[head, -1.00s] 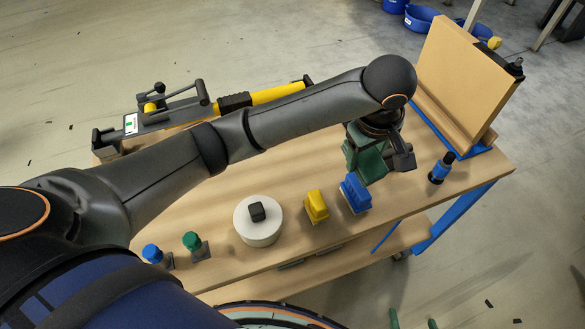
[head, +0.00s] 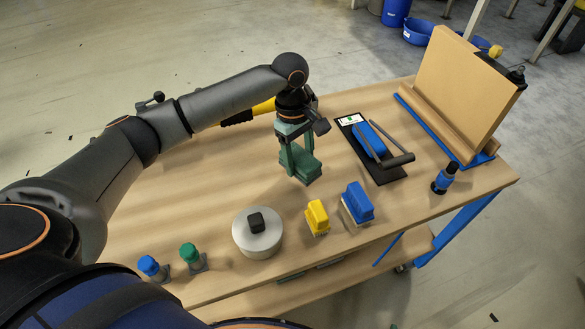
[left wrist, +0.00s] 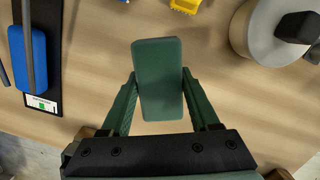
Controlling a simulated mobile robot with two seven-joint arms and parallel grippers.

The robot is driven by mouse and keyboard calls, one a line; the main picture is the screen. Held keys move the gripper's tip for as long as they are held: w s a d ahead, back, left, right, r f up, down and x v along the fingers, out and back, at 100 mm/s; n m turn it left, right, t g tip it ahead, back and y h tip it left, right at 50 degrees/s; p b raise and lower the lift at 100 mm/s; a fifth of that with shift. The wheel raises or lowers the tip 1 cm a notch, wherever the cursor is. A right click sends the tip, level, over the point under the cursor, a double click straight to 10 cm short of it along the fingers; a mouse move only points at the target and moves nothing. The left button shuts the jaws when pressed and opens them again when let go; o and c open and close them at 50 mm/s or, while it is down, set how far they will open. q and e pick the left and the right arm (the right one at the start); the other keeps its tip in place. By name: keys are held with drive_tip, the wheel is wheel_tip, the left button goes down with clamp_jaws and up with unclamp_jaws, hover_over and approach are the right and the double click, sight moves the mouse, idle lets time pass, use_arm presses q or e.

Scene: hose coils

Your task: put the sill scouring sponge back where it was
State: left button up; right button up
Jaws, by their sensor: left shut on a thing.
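A dark green block-shaped sponge (head: 306,169) is between the fingers of my left gripper (head: 297,158), above the wooden table (head: 225,165). In the left wrist view the sponge (left wrist: 158,75) stands lengthwise between the two green fingers, which press on its sides. A gap between the sponge and the table cannot be measured here. My right gripper is not in view.
A black board (head: 385,170) with a blue block (head: 369,140) and a bar handle lies right of the sponge. A yellow brush (head: 317,216), blue brush (head: 357,202) and lidded round pot (head: 257,235) stand in front. A tan panel (head: 463,90) stands at right.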

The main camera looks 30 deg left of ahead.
use_arm(q)
drive_tip(key=shift+w+a+f, duration=0.15)
drive_tip(key=shift+a+f, duration=0.3)
drive_tip(key=shift+f, duration=0.15)
drive_tip(key=shift+w+a+f, duration=0.15)
drive_tip(key=shift+a+f, duration=0.25)
drive_tip(key=shift+f, duration=0.15)
drive_tip(key=shift+w+a+f, duration=0.1)
drive_tip(key=shift+a+f, duration=0.05)
drive_tip(key=shift+f, duration=0.75)
drive_tip(key=shift+a+f, duration=0.1)
drive_tip(key=shift+f, duration=0.8)
drive_tip(key=o, duration=1.2)
drive_tip(key=r, duration=0.4)
drive_tip(key=a+r, duration=0.1)
drive_tip(key=r, duration=0.7)
drive_tip(key=shift+w+a, duration=0.3)
drive_tip(key=shift+a, duration=0.05)
